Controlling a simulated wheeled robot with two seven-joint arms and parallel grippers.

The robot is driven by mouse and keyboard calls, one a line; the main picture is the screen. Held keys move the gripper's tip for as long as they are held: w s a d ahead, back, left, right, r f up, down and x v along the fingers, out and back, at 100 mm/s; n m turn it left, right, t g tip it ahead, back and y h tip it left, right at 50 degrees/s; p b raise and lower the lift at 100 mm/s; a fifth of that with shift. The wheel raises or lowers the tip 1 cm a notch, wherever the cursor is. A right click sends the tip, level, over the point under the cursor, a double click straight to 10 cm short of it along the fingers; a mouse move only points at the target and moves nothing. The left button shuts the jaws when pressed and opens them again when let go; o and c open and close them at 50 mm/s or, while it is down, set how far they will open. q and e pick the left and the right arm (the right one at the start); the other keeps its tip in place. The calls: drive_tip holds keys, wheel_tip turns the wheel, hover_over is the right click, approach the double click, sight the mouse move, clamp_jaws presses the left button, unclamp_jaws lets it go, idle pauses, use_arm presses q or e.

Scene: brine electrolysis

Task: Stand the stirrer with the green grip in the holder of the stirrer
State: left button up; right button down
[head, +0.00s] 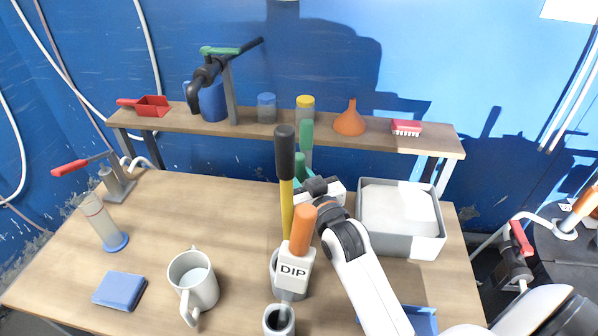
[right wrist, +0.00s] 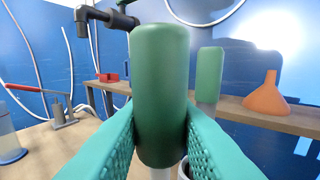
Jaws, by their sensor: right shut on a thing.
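My right gripper (head: 308,180) is behind the tall yellow tool in the head view. In the right wrist view its teal fingers (right wrist: 160,140) are shut on a green grip (right wrist: 160,95), which stands upright with a pale rod below. The held grip shows partly in the head view (head: 300,167). A second green grip (right wrist: 209,75) on a grey stem stands upright behind it, also in the head view (head: 306,135). A dark-mouthed round rim (right wrist: 184,169) shows partly below the held grip; I cannot tell whether the rod is over it. My left gripper is not in view.
A yellow tool with black grip (head: 285,150) and an orange-gripped DIP tool (head: 302,230) stand in front of my gripper, near a grey cup (head: 290,285). A mug (head: 193,280), blue sponge (head: 120,290) and grey bin (head: 395,245) flank them. The left table middle is clear.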

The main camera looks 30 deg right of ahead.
drive_tip(key=shift+f+b, duration=1.55)
drive_tip(key=shift+f, duration=1.25)
drive_tip(key=c, duration=1.1)
unclamp_jaws()
drive_tip(key=s+b, duration=0.2)
drive_tip(key=s, duration=1)
drive_tip(key=shift+a, duration=0.35)
